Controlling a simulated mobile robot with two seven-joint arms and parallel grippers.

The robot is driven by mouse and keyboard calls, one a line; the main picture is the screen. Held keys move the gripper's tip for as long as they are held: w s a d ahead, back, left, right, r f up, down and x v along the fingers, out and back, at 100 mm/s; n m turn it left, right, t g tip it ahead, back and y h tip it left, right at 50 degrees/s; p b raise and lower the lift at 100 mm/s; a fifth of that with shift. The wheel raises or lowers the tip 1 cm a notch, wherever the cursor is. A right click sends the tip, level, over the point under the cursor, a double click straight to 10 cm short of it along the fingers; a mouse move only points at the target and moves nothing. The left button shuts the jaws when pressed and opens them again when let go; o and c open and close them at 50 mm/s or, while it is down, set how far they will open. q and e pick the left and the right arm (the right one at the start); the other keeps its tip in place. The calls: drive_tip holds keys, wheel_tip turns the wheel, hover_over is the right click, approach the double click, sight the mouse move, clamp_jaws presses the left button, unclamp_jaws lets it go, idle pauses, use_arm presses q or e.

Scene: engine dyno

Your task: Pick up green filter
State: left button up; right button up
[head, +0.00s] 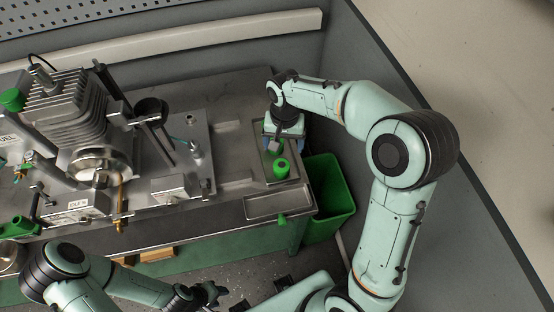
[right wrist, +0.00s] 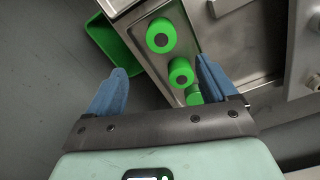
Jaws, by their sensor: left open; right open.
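Several green filters stand in a shallow metal tray (head: 267,178) at the right end of the bench. The front green filter (head: 282,168) shows a dark centre hole. In the right wrist view I see that front filter (right wrist: 161,36), a middle filter (right wrist: 181,72) and a third (right wrist: 194,96), partly hidden behind my gripper. My right gripper (head: 283,147) hangs over the back of the tray, open, its blue fingers apart (right wrist: 160,66). No filter is visibly gripped. My left gripper (head: 208,294) is open and empty, low in front of the bench.
An engine rig (head: 75,115) with brackets and levers fills the bench's left and middle. A green bin (head: 330,195) stands on the floor right of the bench. An empty shallow tray (head: 278,204) lies at the front right edge. A wall runs behind.

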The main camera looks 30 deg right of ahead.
hover_over(282, 164)
drive_tip(key=f, duration=0.6)
drive_tip(key=shift+s+d, duration=0.15)
drive_tip(key=shift+s, duration=0.05)
drive_tip(key=shift+w+a+f, duration=0.1)
drive_tip(key=shift+a+f, duration=0.05)
drive_tip(key=shift+f, duration=1.35)
drive_tip(key=shift+w+a+f, duration=0.1)
drive_tip(key=shift+f, duration=1.35)
drive_tip(key=c, duration=1.1)
